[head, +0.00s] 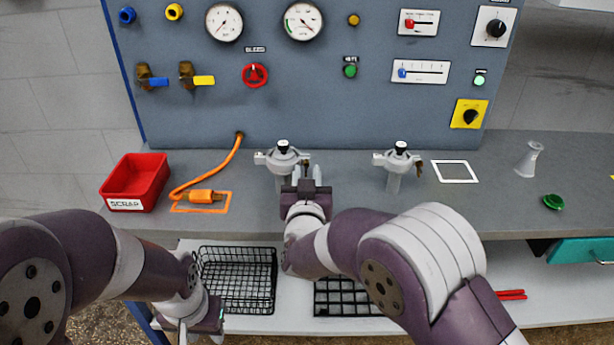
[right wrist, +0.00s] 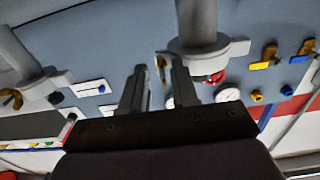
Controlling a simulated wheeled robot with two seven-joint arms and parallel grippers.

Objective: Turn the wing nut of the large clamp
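The large clamp (head: 283,158) is grey with a black top knob and stands on the bench's left half. It is at the upper right of the right wrist view (right wrist: 203,38), which appears upside down. Its brass wing nut (right wrist: 162,68) shows narrowly between my right fingers; in the head view my gripper hides it. My right gripper (head: 309,173) is at the clamp's right side, its fingers (right wrist: 160,85) apart on either side of the nut. I cannot tell if they touch it. My left gripper (head: 198,328) is low at the left, its fingers unclear.
A smaller clamp (head: 397,160) with a brass wing nut (head: 420,168) stands to the right. A red scrap bin (head: 135,182) and an orange hose (head: 215,172) are left. The gauge panel (head: 320,100) rises behind. A black wire basket (head: 238,278) sits on the lower shelf.

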